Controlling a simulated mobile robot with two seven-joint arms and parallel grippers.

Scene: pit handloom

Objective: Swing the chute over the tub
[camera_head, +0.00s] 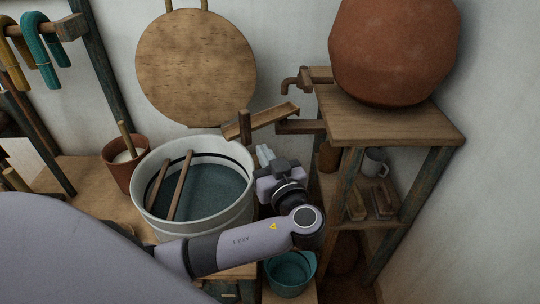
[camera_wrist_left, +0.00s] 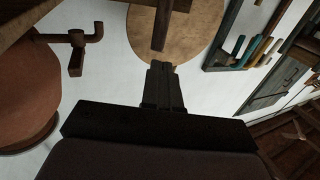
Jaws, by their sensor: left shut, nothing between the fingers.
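The chute (camera_head: 268,120) is a shallow wooden trough on a bracket at the stand's left side. Its left end, with an upright wooden peg (camera_head: 245,126), shows close to the far right rim of the tub. The tub (camera_head: 149,205) is white, round and holds dark blue-green liquid, with two wooden sticks across it. My left gripper (camera_head: 264,153) is by the tub's right rim, below the chute in the picture, apart from the peg. Its fingers (camera_wrist_left: 163,70) are shut and empty in the left wrist view. A wooden bar shows beyond them. My right gripper is not in view.
A large clay jar (camera_head: 395,50) stands on the wooden stand (camera_head: 395,125), near a wooden spout (camera_head: 291,84). A round wooden board (camera_head: 196,68) hangs on the wall. A clay pot (camera_head: 116,165) is left of the tub; a teal bucket (camera_head: 290,275) stands below my left arm.

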